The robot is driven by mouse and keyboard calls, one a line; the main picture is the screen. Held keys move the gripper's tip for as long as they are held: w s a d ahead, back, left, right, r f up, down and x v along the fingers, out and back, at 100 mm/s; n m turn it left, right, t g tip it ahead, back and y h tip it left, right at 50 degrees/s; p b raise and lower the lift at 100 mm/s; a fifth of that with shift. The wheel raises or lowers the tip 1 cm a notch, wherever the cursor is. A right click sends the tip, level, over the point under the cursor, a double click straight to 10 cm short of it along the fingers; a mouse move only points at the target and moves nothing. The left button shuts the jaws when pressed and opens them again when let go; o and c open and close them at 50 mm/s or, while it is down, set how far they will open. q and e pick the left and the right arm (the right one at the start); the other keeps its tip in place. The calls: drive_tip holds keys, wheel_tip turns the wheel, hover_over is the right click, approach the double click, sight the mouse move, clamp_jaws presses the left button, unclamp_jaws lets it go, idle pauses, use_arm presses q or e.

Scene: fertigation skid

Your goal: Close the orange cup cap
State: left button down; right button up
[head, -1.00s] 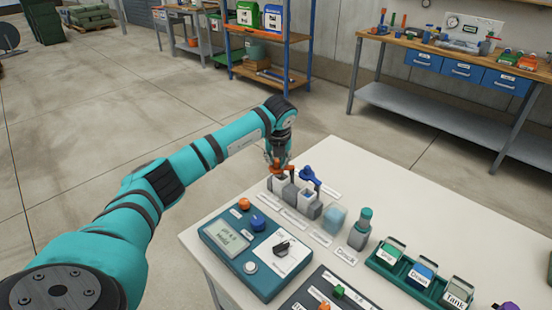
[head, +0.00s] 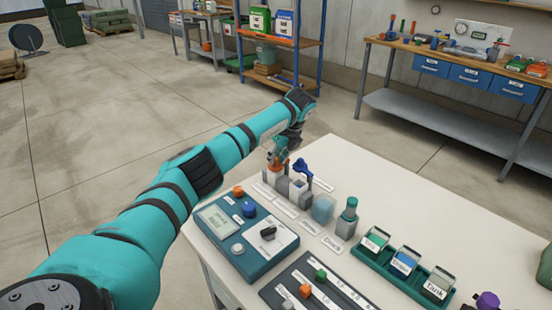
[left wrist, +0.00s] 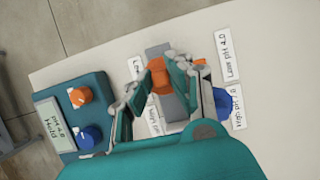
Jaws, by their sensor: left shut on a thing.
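The orange cup cap (head: 275,171) is at the back left of the white table, over the left one of two small grey cups. My left gripper (head: 279,157) comes down on it from above and is shut on it. In the left wrist view the orange cap (left wrist: 160,76) lies between the fingers of my left gripper (left wrist: 157,73), which hide part of it. Whether the cap is fully flush on its cup cannot be told. My right gripper is not in view.
The blue cap (head: 302,168) stands raised beside the second cup (head: 298,187), close to my gripper. A teal control box (head: 240,235) with knobs is in front. A capped bottle (head: 347,217) and a green rack (head: 378,258) stand to the right.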

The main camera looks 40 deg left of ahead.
use_arm(q)
drive_tip(key=shift+d, duration=0.1)
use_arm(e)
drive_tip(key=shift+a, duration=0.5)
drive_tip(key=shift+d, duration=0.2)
use_arm(q)
drive_tip(key=c, duration=1.2)
unclamp_jaws()
drive_tip(key=shift+c, duration=0.2)
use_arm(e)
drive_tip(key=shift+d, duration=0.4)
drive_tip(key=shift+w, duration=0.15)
use_arm(q)
drive_tip(key=w+v, duration=0.1)
drive_tip(key=v, duration=1.1)
drive_tip(key=shift+s, duration=0.45)
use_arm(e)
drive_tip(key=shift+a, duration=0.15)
